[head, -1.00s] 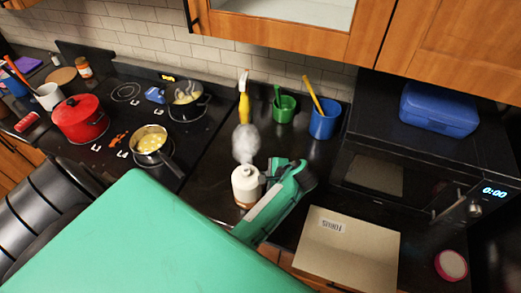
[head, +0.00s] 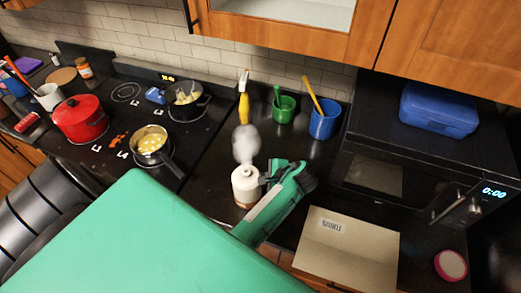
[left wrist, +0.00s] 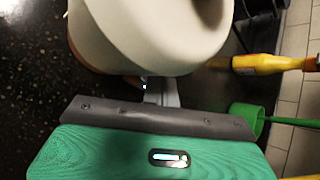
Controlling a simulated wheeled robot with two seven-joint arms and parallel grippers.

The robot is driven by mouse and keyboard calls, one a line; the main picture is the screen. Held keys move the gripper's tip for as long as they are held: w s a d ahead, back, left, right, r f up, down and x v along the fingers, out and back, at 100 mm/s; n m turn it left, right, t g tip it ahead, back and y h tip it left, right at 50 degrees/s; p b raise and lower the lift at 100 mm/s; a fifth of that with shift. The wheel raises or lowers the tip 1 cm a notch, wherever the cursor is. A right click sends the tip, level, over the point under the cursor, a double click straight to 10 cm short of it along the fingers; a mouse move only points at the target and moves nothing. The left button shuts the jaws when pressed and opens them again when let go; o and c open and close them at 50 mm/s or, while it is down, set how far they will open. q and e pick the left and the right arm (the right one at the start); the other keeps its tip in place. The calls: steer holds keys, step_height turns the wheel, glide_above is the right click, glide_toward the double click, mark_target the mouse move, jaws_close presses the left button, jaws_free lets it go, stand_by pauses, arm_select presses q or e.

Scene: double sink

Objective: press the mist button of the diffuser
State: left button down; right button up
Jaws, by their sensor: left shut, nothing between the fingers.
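The diffuser (head: 246,187) is a small round cream-white bottle with a brown base, upright on the dark counter. A pale plume of mist (head: 246,143) rises from its top. My left gripper (head: 265,180) is shut and empty, its tips close against the diffuser's right side in the head view. In the left wrist view the diffuser (left wrist: 150,30) fills the top, and the narrow shut fingertips (left wrist: 155,88) reach its lower edge. I cannot tell whether they touch. The mist button is hidden behind the fingertips or too small to see. My right gripper is not in view.
A yellow bottle (head: 244,106) stands behind the diffuser. A green cup (head: 284,109) and a blue cup (head: 324,120) stand behind and right. A cardboard box (head: 347,248) is at front right, below the microwave (head: 400,190). The stove (head: 115,125) with pots is left.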

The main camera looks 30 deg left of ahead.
arm_select(q)
steer(key=shift+f, duration=0.25)
steer(key=shift+f, duration=0.3)
stand_by(0.4)
steer(key=shift+r+p, duration=0.35)
steer(key=shift+r, duration=0.45)
step_height(320, 180, up, 6)
stand_by(0.6)
steer(key=shift+d, duration=0.1)
stand_by(0.4)
